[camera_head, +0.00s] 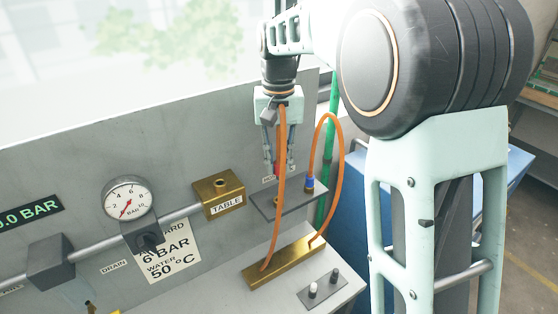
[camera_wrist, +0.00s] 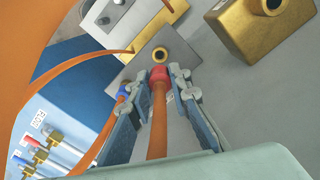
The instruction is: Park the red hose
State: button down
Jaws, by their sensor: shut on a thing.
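The red hose is an orange tube (camera_head: 282,135) with a red collar (camera_wrist: 158,80). My gripper (camera_wrist: 161,76) is shut on this collar, and the tube runs back between the fingers. In the head view my gripper (camera_head: 278,168) points down above a small grey shelf (camera_head: 298,206). A blue-collared hose end (camera_head: 309,184) stands upright in the shelf's right side.
A brass block (camera_head: 284,264) below takes the lower ends of the orange hoses. A brass TABLE block (camera_head: 220,194) and a gauge (camera_head: 127,198) are on the grey wall to the left. A looped orange hose (camera_head: 341,150) and a green pipe (camera_head: 322,210) are close on the right.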

aim_at(279, 179)
jog(key=shift+f+b, duration=1.7)
jog(key=shift+f, duration=1.15)
jog(key=shift+p, duration=0.45)
jog(key=shift+f+b, duration=0.9)
jog(key=shift+f, duration=0.7)
jog(key=c, duration=1.7)
grip_release()
jog(key=shift+r, duration=0.1)
